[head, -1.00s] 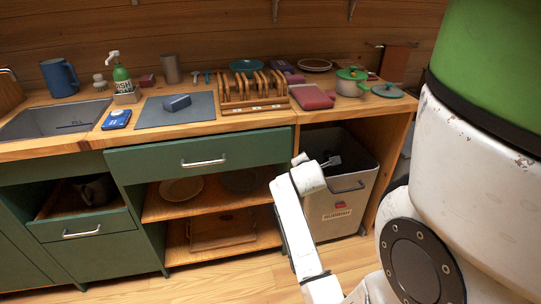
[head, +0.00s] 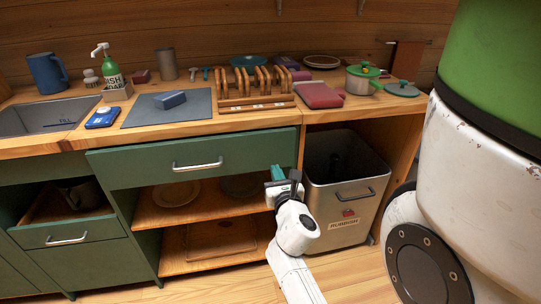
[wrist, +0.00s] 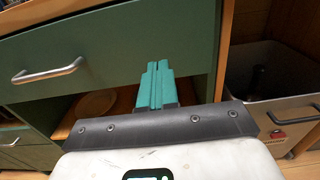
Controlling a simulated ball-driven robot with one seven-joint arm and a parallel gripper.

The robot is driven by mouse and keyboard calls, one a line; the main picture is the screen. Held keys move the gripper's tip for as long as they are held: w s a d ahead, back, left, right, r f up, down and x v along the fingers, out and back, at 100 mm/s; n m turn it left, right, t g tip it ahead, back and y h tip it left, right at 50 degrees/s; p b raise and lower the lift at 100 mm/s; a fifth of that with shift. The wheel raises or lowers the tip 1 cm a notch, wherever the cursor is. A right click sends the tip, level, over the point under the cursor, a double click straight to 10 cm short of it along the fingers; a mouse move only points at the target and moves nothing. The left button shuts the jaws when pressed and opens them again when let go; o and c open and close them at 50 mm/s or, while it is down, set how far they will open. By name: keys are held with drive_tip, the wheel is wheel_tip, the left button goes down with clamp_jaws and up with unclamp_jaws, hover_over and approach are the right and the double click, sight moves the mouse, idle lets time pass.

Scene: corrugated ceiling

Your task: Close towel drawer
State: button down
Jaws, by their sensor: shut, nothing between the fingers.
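The wide green drawer (head: 195,150) with a silver handle (head: 197,165) is under the counter; its front seems to stand slightly forward of the cabinet, and its inside is hidden. In the wrist view its front (wrist: 110,50) fills the upper left. A lower green drawer (head: 68,233) at the left stands open, with a dark pot (head: 80,194) in it. I cannot tell which one holds towels. My gripper (head: 283,178) is shut and empty near the wide drawer's lower right corner. In the wrist view its teal fingers (wrist: 157,68) point at the drawer's right part; contact is unclear.
A rubbish bin (head: 345,213) stands right of the cabinet. Open shelves below the wide drawer hold plates (head: 177,193) and a wooden tray (head: 220,238). The counter (head: 210,125) carries a rack, soap bottle, mug and pots. The floor in front is clear.

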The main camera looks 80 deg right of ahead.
sight(268, 151)
drive_tip(key=x, duration=0.8)
drive_tip(key=shift+d, duration=0.1)
drive_tip(key=x, duration=0.3)
drive_tip(key=shift+w+d+b, duration=0.1)
drive_tip(key=shift+d+b, duration=0.2)
drive_tip(key=shift+d, duration=0.1)
drive_tip(key=shift+w+d, duration=0.2)
drive_tip(key=shift+d, duration=0.1)
drive_tip(key=shift+w, duration=0.1)
drive_tip(key=shift+r, duration=0.1)
